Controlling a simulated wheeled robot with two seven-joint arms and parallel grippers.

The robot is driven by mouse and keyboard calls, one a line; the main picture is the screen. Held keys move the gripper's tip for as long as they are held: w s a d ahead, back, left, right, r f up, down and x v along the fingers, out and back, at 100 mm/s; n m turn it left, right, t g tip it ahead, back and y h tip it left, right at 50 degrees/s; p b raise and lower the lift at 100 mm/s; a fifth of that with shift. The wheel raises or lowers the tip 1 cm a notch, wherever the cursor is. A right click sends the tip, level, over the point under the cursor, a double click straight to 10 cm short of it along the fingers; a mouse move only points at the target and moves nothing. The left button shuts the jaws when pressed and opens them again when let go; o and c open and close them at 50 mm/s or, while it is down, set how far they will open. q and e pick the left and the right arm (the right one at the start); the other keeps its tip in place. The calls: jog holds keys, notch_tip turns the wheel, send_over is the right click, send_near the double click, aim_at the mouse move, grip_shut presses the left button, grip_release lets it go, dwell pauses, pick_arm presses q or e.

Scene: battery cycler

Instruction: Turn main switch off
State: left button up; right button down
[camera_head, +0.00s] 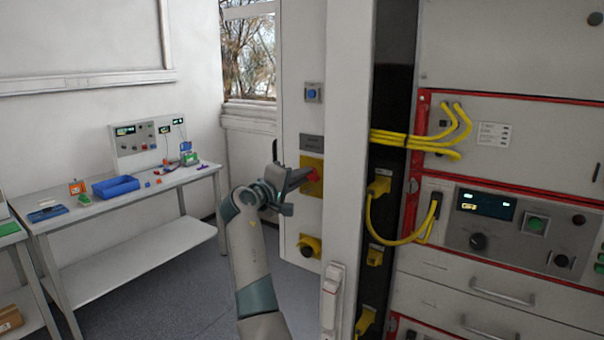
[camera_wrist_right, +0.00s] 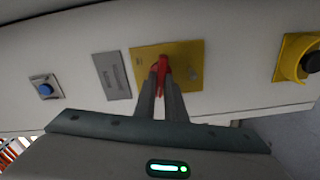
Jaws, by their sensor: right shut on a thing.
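The main switch is a red handle (camera_wrist_right: 162,64) on a yellow plate (camera_wrist_right: 195,62) on the side panel of the cabinet. In the head view the yellow plate (camera_head: 311,190) is partly hidden by my gripper, and a little red (camera_head: 314,176) shows at the fingertips. My right gripper (camera_wrist_right: 161,82) is shut on the red handle, with one finger on each side of it. In the head view my right gripper (camera_head: 302,178) reaches the panel from the left. In the wrist view the handle stands roughly upright in the picture. My left gripper is not in view.
A grey label (camera_head: 312,143) and a blue button (camera_head: 313,93) are above the switch. A yellow-based black knob (camera_head: 309,246) is below it. Yellow cables (camera_head: 415,138) run to the rack at right. A workbench (camera_head: 100,207) stands at left.

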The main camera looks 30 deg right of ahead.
jog(key=shift+r+n+p, duration=0.15)
jog(key=shift+n+p, duration=0.5)
jog(key=shift+n, duration=0.85)
jog(key=c, duration=1.8)
grip_release()
jog(key=shift+w+d+f, duration=0.1)
jog(key=shift+f, duration=0.1)
jog(key=b+v, duration=0.8)
jog(key=v, duration=0.9)
jog(key=shift+f, duration=0.1)
